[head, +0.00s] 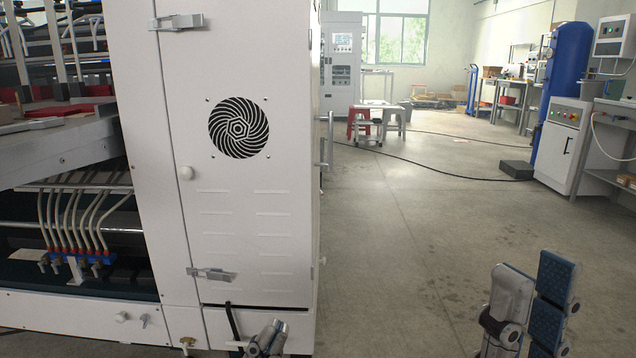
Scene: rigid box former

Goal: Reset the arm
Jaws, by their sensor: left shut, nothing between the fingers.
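My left gripper (266,337) shows at the bottom edge, left of centre, in front of the white machine cabinet. It is shut and empty, and most of it is cut off by the frame. My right gripper (532,295) is at the bottom right, over the open floor. Its fingers point up and stand apart, with the blue pads of one finger in sight and nothing seen between them. The rest of both arms is out of view.
The white machine cabinet (245,205) with a round vent fills the left, close to my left gripper. Open grey floor (420,240) lies to its right. A black cable (415,168) crosses it. Stools (358,125), a blue tank (562,80) and a control cabinet (563,145) stand farther back.

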